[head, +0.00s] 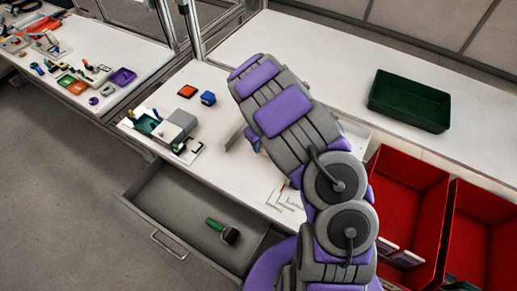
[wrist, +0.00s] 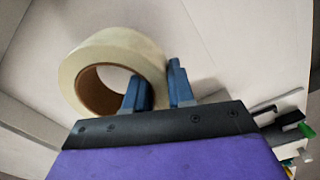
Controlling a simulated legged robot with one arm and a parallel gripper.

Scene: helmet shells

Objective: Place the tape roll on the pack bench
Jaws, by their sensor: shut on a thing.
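The tape roll (wrist: 112,50) is pale cream with a brown inner core and shows in the wrist view. My gripper (wrist: 158,84) is shut on its ring wall, with one blue finger inside the core and the other outside. A pale surface lies behind the roll; I cannot tell whether the roll touches it. In the head view my grey and purple arm hides the roll and most of the gripper. A white bench (head: 285,35) runs under and behind the arm there; I cannot tell whether it is the pack bench.
A dark green tray (head: 409,100) stands on the bench at right, with red bins (head: 403,205) in front. A grey drawer (head: 180,213) stands open, holding a green-handled brush (head: 222,230). A small fixture (head: 172,128) and orange and blue blocks sit left. Another cluttered bench (head: 105,42) is far left.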

